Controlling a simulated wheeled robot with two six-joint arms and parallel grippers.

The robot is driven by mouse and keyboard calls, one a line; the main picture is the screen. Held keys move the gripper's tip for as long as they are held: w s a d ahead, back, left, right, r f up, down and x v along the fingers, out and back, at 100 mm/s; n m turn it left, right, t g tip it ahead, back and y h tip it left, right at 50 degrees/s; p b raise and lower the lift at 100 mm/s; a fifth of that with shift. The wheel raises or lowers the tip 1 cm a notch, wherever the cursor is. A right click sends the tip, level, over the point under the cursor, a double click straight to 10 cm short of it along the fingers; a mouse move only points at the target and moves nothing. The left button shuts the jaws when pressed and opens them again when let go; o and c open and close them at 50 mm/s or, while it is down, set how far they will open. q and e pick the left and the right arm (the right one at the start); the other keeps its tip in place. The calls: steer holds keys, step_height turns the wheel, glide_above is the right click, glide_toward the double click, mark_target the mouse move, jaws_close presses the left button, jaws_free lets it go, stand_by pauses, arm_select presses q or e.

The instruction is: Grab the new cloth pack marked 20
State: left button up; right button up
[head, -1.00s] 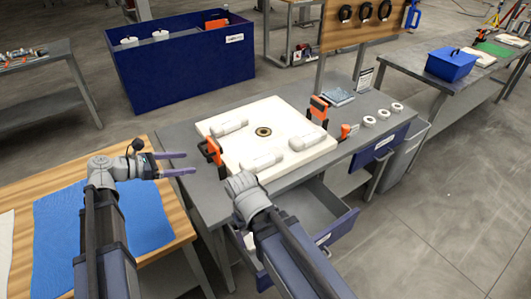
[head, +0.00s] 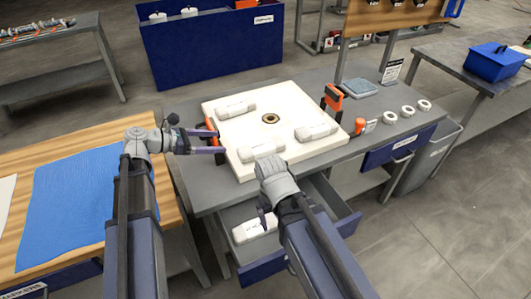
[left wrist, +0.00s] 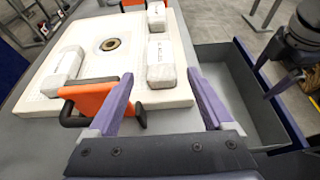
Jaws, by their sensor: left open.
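Three white wrapped packs lie on the white plate (head: 225,165): one at the back left (head: 235,109), one at the right (head: 316,131), one at the front (head: 262,147). Their printed marks are too small to read. Another white pack-like thing (head: 250,230) shows low by the open drawer. My left gripper (head: 219,142) is open and empty at the plate's left edge, beside the orange clamp. In the left wrist view its fingers (left wrist: 155,88) point toward the front pack (left wrist: 160,64), apart from it. My right gripper's wrist is over the plate's front edge; its jaws are unclear.
An orange clamp (left wrist: 92,100) stands close to my left fingers. Another orange clamp (head: 333,97) stands at the plate's right. White rings (head: 407,111) lie on the grey bench. An open drawer (head: 335,212) juts out in front. A blue cloth (head: 75,200) covers the wooden table.

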arm_select(q)
steer(key=b, duration=0.4)
glide_toward(239, 152)
steer(key=d, duration=0.1)
steer(key=b+x, duration=0.2)
steer(key=x, duration=0.5)
steer(key=shift+a+f, duration=0.15)
steer(key=shift+w+d+b, duration=0.2)
steer(key=shift+d+b, duration=0.1)
arm_select(e)
step_height(239, 152, down, 7)
steer(key=shift+d+f, duration=0.15)
steer(key=shift+f, duration=0.05)
arm_select(q)
steer(key=shift+d+f, duration=0.1)
steer(key=shift+w+d+f, duration=0.1)
steer(key=shift+d+f, duration=0.1)
steer(key=b+x, duration=0.2)
steer(key=x, duration=0.2)
steer(key=shift+w+d+f, duration=0.15)
steer(key=shift+w, duration=0.05)
arm_select(e)
step_height(239, 152, down, 2)
steer(key=shift+f, duration=0.2)
arm_select(q)
steer(key=shift+c, duration=0.2)
steer(key=c, duration=1)
